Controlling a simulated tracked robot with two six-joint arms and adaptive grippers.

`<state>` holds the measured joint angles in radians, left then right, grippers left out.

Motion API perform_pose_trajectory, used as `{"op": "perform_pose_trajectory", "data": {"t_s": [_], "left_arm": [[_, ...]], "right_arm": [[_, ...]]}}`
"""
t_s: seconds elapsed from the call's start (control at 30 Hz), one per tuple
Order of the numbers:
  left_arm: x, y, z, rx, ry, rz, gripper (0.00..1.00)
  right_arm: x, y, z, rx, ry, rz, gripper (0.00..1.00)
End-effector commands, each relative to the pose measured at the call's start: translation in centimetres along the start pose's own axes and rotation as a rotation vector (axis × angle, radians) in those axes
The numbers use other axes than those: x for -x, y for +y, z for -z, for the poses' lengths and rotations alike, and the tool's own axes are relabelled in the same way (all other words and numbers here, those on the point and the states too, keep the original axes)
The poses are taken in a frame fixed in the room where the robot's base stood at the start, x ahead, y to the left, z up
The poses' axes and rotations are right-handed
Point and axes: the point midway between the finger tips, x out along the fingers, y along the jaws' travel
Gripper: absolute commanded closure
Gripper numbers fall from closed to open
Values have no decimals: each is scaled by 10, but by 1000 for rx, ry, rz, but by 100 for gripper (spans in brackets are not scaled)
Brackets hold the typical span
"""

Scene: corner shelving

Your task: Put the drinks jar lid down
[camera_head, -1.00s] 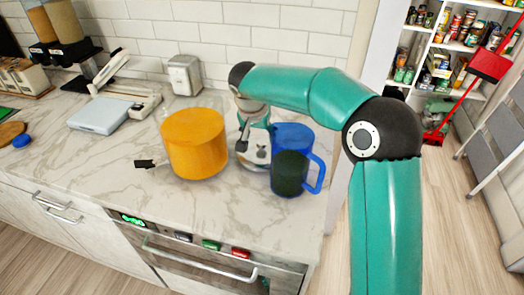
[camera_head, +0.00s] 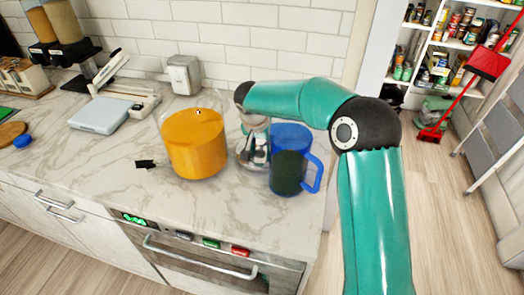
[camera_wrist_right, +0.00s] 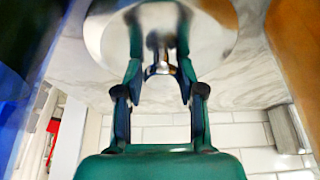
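The drinks jar lid is a round, shiny metal disc with a small knob; it lies between the jar and the blue pitcher, seemingly on the counter, in the head view (camera_head: 241,159). In the right wrist view the lid (camera_wrist_right: 215,35) fills the top. My right gripper (camera_wrist_right: 159,75) is open, its fingers on either side of the knob with gaps visible. In the head view the right gripper (camera_head: 256,152) partly hides the lid. The drinks jar (camera_head: 196,145) is clear, with orange drink and a black tap, and has no lid on it. My left gripper is out of view.
A blue pitcher (camera_head: 291,160) with dark contents stands close to the right of the lid. The marble counter (camera_head: 110,170) is clear at front left.

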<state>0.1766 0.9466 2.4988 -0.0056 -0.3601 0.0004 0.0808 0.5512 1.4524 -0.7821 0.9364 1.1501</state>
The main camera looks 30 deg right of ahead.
Motion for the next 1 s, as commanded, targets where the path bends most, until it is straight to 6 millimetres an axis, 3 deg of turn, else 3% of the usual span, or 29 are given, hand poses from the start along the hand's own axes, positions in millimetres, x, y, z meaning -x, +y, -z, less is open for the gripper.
{"op": "perform_pose_trajectory", "data": {"t_s": [0.03,0.17,0.67,1.0], "left_arm": [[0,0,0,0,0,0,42],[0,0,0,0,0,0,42],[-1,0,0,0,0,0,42],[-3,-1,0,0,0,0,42]], "right_arm": [[-2,0,-2,1,-4,-1,79],[-2,0,-2,2,-5,-2,100],[5,-1,0,1,-7,-3,100],[51,-2,20,0,0,2,100]]}}
